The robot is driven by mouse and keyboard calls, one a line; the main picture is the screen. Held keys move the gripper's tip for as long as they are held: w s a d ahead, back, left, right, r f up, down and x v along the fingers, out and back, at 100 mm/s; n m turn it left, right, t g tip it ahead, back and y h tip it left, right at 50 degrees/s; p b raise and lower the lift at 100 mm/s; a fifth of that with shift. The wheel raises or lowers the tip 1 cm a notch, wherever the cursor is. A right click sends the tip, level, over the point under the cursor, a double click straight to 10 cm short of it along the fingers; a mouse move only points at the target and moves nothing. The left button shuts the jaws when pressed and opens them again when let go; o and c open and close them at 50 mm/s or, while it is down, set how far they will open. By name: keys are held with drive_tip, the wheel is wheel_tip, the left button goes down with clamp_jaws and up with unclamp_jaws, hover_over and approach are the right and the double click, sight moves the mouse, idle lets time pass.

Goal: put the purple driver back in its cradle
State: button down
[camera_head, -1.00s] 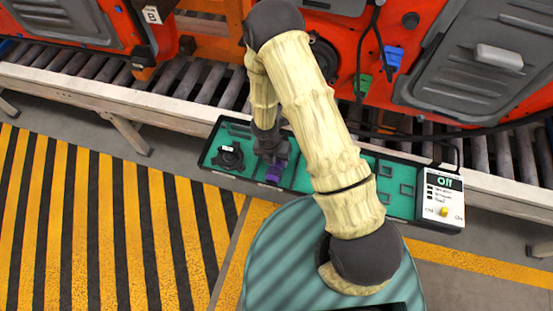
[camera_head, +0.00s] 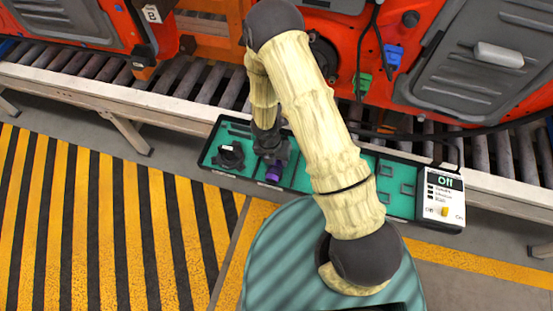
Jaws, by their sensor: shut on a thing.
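The purple driver (camera_head: 273,172) is at my gripper (camera_head: 270,157), over the left part of a green tray (camera_head: 300,179) with dark edges. My gripper is shut on the driver; its fingers are small and partly hidden here. I cannot tell whether the driver touches the tray or which cradle lies under it. My arm's pale sleeve covers the middle of the tray.
A black round part (camera_head: 231,156) stands in the tray left of my gripper. A white control box (camera_head: 442,195) with a yellow knob is at the tray's right end. A roller conveyor (camera_head: 190,85) and orange doors (camera_head: 405,45) lie behind.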

drive_tip(key=shift+s+f, duration=0.2)
drive_tip(key=shift+f, duration=0.1)
drive_tip(key=c, duration=1.2)
unclamp_jaws()
drive_tip(key=shift+a, duration=0.1)
drive_tip(key=o, duration=0.4)
drive_tip(key=shift+w, duration=0.15)
wheel_tip(320, 180, up, 17)
drive_tip(key=a+p, duration=0.2)
drive_tip(key=p, duration=0.2)
drive_tip(key=shift+w+a+r, duration=0.15)
drive_tip(key=shift+w+a, duration=0.05)
drive_tip(key=shift+a, duration=0.15)
